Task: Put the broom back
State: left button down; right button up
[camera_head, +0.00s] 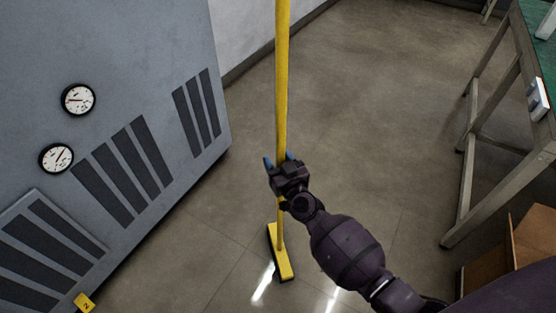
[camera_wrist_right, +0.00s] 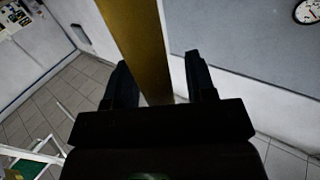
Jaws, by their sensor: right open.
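The broom has a long yellow handle (camera_head: 282,80) that stands nearly upright and runs out of the top of the head view. Its yellow head with dark bristles (camera_head: 281,257) is at the floor. My right gripper (camera_head: 279,162) is at the lower part of the handle, with its blue-tipped fingers on either side of it. My left gripper is not in view.
A large grey cabinet (camera_head: 130,60) with gauges and dark vents stands at the left, close to the broom. A wooden-legged table (camera_head: 500,190) with a green top is at the right, with a brown box (camera_head: 535,240) below. The tiled floor (camera_head: 380,90) between is clear.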

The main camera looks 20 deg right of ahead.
jog(key=shift+r, duration=0.25)
jog(key=s+p, duration=0.2)
jog(key=s, duration=1)
jog(key=shift+d+f, duration=0.15)
jog(key=shift+d, duration=0.2)
